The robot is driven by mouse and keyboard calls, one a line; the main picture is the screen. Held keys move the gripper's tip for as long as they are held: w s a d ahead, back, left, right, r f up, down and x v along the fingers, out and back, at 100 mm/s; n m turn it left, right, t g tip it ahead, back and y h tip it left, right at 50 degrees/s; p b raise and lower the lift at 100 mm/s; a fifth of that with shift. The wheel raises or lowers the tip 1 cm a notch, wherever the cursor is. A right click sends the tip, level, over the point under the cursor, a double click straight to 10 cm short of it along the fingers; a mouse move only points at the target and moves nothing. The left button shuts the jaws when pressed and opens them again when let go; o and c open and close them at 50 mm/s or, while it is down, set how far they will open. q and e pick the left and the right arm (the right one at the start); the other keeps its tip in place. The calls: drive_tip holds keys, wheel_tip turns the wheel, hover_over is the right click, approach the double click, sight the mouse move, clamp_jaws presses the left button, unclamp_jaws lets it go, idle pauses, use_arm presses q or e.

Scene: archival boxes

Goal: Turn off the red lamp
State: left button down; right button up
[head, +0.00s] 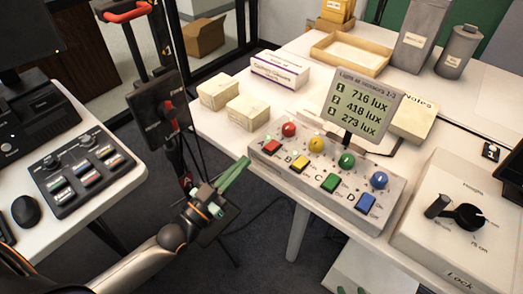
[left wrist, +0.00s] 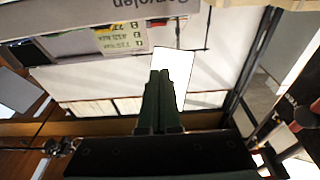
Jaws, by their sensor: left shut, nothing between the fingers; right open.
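A grey control box (head: 330,205) on the white table carries round red (head: 289,129), yellow, green and blue knobs in a row. No lamp is clearly identifiable as the red one. A display (head: 362,106) behind the box reads 716, 418 and 273 lux. My left gripper (head: 234,174) is shut and empty, left of the box's red end and apart from it. Its green fingers also show together in the left wrist view (left wrist: 163,100). My right gripper's green tips (head: 351,290) barely show at the bottom edge, apart.
A box with a black dial (head: 465,216) stands at the right. Small cream boxes (head: 218,92) and a labelled box (head: 280,70) sit behind the control box. A black switch panel (head: 82,172) and mouse (head: 25,211) are on the left table. A dark gap separates the tables.

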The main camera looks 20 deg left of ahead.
use_arm(q)
drive_tip(key=r, duration=0.2)
hover_over(265, 156)
drive_tip(key=shift+w+d+f, duration=0.15)
drive_tip(key=shift+w, duration=0.2)
drive_tip(key=f, duration=0.1)
drive_tip(key=f+b, duration=0.1)
drive_tip(key=shift+s+f, duration=0.3)
drive_tip(key=shift+f, duration=0.1)
drive_tip(key=shift+s+f, duration=0.1)
drive_tip(key=shift+f, duration=0.35)
